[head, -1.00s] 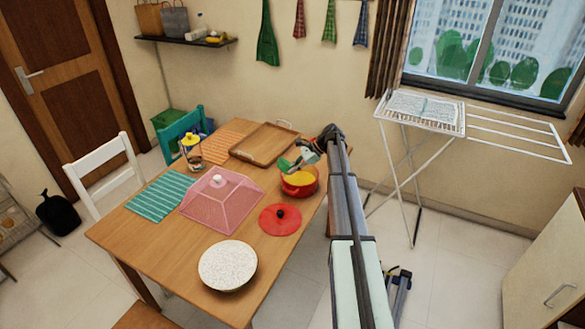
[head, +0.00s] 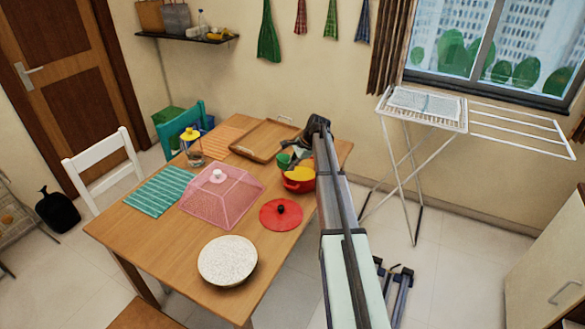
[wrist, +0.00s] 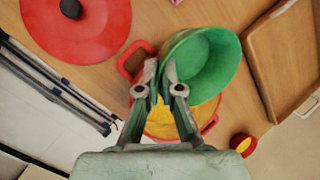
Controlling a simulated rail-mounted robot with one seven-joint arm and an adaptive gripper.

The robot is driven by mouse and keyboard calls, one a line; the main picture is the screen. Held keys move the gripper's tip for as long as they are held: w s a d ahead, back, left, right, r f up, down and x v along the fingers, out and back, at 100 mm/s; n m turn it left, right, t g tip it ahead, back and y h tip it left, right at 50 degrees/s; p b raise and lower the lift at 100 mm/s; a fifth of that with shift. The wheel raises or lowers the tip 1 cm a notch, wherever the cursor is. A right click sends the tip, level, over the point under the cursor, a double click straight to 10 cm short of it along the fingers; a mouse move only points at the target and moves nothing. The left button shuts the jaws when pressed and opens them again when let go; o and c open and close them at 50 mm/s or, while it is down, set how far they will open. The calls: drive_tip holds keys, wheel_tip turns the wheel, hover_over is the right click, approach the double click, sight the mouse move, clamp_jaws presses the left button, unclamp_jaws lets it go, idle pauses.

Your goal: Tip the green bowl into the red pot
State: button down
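The red pot (head: 300,186) stands near the table's right edge with yellow contents inside. In the wrist view the pot (wrist: 124,66) is partly hidden behind my fingers and the bowl. The green bowl (head: 284,160) is held just above the pot's back left side. In the wrist view the bowl (wrist: 212,60) is tilted, its hollow partly visible; I see nothing in it. My gripper (wrist: 161,70) is closed on the bowl's rim, one finger each side; in the head view the gripper (head: 299,158) is small and partly hidden by my arm.
A red lid (head: 281,214) lies in front of the pot. A wooden tray (head: 263,140) is behind it. A pink mesh cover (head: 221,198), a white speckled plate (head: 227,261), a striped mat (head: 160,191) and a yellow-topped jar (head: 192,147) are further left.

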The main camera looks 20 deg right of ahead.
drive_tip(key=shift+f+b, duration=0.15)
drive_tip(key=shift+b, duration=0.55)
drive_tip(key=shift+a+h+b, duration=0.2)
drive_tip(key=shift+h+b, duration=0.9)
drive_tip(key=shift+d+n+h+b, duration=0.1)
drive_tip(key=shift+n+h+b, duration=0.2)
drive_tip(key=shift+h, duration=0.2)
drive_tip(key=shift+h, duration=0.4)
drive_tip(key=shift+r+p, duration=1.15)
drive_tip(key=shift+r, duration=1.45)
